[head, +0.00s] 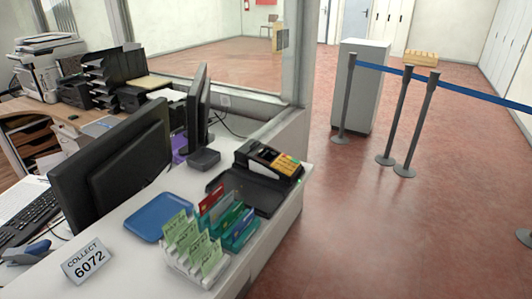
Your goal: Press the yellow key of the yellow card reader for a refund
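The card reader (269,162) sits at the far right part of the white counter (136,262). It has a dark body, and yellow-orange parts show on its upper face. The individual keys are too small to tell apart, so I cannot make out the yellow key for certain. A black flat base or tray (262,196) lies under and in front of it. Neither of my grippers is in view.
In front of the reader stand card holders (238,232) with green and red cards. Open red floor (350,220) lies to the right, with belt posts (418,125) beyond.

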